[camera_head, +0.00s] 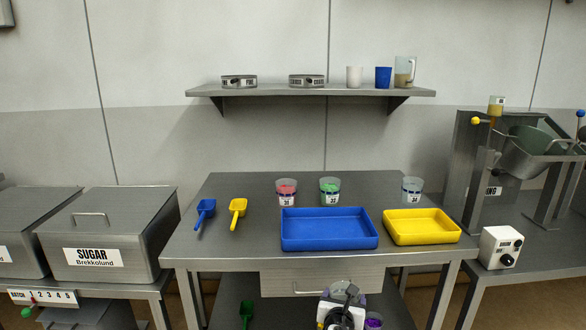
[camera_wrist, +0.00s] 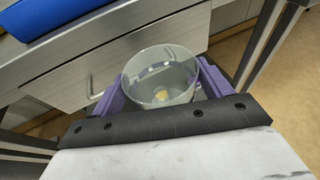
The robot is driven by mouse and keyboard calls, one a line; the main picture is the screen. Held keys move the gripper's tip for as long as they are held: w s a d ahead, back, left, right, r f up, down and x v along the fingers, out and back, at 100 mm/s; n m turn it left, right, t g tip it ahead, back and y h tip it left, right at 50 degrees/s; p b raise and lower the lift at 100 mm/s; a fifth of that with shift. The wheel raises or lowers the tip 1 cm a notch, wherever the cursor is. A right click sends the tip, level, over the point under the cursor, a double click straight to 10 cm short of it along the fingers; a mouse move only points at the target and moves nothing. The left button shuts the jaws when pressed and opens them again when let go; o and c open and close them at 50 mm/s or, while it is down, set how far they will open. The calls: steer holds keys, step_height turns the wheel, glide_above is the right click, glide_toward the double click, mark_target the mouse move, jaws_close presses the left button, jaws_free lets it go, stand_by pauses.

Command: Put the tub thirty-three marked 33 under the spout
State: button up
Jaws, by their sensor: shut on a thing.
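My gripper (camera_wrist: 161,92) is shut on a clear, round tub (camera_wrist: 150,62), with a purple finger on each side of it. I look into its open top from above. A small tan patch shows at its bottom; I cannot tell if it is inside. No number on it is readable. In the head view my gripper (camera_head: 341,299) is low, in front of the table's drawer, with the tub between its fingers. Three tubs stand on the table: one with red contents (camera_head: 286,191), one with green (camera_head: 330,190), and a clear one (camera_head: 412,190) marked 34. I cannot make out a spout for certain.
A blue tray (camera_head: 329,245) and a yellow tray (camera_head: 420,239) lie along the table's (camera_head: 240,250) front. Blue (camera_head: 204,212) and yellow (camera_head: 237,210) scoops lie left. A machine with a tilted vessel (camera_head: 530,150) stands right, beside a white control box (camera_head: 501,247). A sugar bin (camera_head: 105,235) stands left.

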steer(key=s+a+f+n+y, duration=0.3)
steer(key=a+f+y, duration=0.1)
steer(key=a+f, duration=0.9)
steer(key=s+f, duration=0.6)
steer(key=f, duration=0.6)
steer(key=shift+a+f+t, duration=0.15)
steer(key=shift+a+t, duration=0.15)
steer(key=shift+a, duration=0.05)
steer(key=shift+s, duration=0.1)
steer(key=r+v, duration=0.1)
steer(key=v, duration=0.3)
steer(key=shift+a+f+x, duration=0.1)
steer(key=shift+f+x, duration=0.1)
steer(key=shift+x, duration=0.9)
steer(key=shift+a+f+x, duration=0.1)
steer(key=shift+f+x, duration=0.15)
steer(key=shift+x, duration=0.85)
